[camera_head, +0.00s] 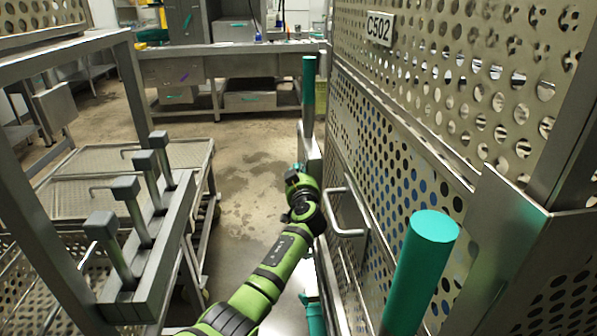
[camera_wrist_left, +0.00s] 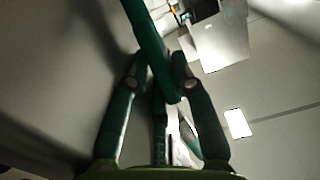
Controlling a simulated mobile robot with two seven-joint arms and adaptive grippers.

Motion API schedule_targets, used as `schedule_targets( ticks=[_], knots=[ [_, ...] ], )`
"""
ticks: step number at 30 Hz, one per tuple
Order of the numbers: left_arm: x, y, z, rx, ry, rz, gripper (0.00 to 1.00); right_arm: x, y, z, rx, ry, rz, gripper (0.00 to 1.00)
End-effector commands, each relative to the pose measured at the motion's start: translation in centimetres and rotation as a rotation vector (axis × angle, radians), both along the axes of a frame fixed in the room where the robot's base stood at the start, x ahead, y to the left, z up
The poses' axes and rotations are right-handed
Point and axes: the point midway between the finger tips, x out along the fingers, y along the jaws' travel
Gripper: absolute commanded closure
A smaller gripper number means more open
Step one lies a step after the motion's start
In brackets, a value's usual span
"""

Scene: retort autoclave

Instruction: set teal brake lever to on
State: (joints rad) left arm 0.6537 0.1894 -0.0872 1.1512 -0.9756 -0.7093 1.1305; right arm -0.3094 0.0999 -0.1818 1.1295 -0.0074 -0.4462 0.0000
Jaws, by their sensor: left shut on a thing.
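A teal bar (camera_wrist_left: 150,42), which looks like the brake lever, runs down between the fingers of my left gripper (camera_wrist_left: 158,75) in the left wrist view. The gripper is shut on it. In the head view my green left arm reaches forward, with its wrist (camera_head: 302,200) beside the perforated cage on the right. The left fingers are mostly hidden behind the wrist there; only a small teal bit shows beyond it. The lever's pivot and any on/off marking cannot be made out. My right gripper is not in view.
A metal rack (camera_head: 150,245) stands at left. Wet floor (camera_head: 245,165) lies open between; a workbench (camera_head: 225,60) is behind.

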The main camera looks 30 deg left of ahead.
Motion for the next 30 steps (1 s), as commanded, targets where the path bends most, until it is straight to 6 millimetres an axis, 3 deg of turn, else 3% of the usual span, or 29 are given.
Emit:
schedule_targets(
  ticks=[16,17,18,30],
  knots=[
    [0.36,0.23,0.19,-0.035,0.044,-0.002,1.0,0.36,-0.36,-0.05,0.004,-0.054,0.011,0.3],
    [0.36,0.23,0.19,-0.035,0.044,-0.002,0.68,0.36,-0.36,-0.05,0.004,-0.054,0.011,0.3],
    [0.36,0.23,0.18,-0.035,0.044,-0.002,0.52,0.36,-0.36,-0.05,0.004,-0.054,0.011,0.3],
    [0.22,0.07,0.24,-0.034,0.043,-0.002,0.51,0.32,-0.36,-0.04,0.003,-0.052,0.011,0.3]
  ],
)
